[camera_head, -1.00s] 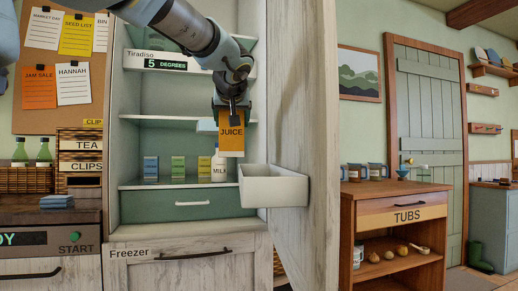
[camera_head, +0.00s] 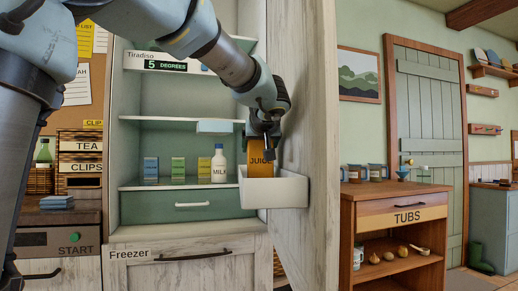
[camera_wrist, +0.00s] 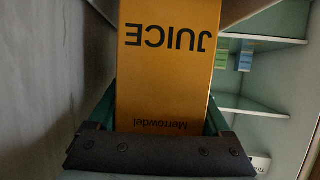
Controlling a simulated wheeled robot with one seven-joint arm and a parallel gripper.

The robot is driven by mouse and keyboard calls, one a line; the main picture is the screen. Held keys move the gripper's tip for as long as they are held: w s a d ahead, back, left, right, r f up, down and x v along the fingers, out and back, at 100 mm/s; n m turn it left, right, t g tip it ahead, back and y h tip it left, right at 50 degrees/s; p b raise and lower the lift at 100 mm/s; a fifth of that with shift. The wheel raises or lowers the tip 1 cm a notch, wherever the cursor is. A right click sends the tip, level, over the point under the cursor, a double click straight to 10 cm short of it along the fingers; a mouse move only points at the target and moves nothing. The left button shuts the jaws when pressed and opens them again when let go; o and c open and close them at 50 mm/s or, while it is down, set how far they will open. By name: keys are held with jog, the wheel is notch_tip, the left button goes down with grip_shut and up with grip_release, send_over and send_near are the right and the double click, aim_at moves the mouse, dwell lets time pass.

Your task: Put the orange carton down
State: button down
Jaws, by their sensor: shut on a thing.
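The orange carton (camera_head: 261,164), marked JUICE, is upright with its lower part inside the white door bin (camera_head: 274,193) on the open fridge door. The bin's front wall hides its base, so I cannot tell whether it touches the bin floor. My gripper (camera_head: 264,140) is shut on the carton's top from above. In the wrist view the carton (camera_wrist: 170,70) sits between the fingers of my gripper (camera_wrist: 160,120), its lettering upside down.
The fridge shelf (camera_head: 180,185) holds a milk bottle (camera_head: 219,165) and several small cartons (camera_head: 178,168). The open door (camera_head: 312,120) stands close on the right. A wooden cabinet marked TUBS (camera_head: 395,210) is beyond it.

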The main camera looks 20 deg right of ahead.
dwell(0.3)
grip_release()
jog(key=shift+r, duration=0.15)
jog(key=b+v, duration=0.1)
jog(key=v, duration=1.1)
jog(key=shift+f, duration=0.2)
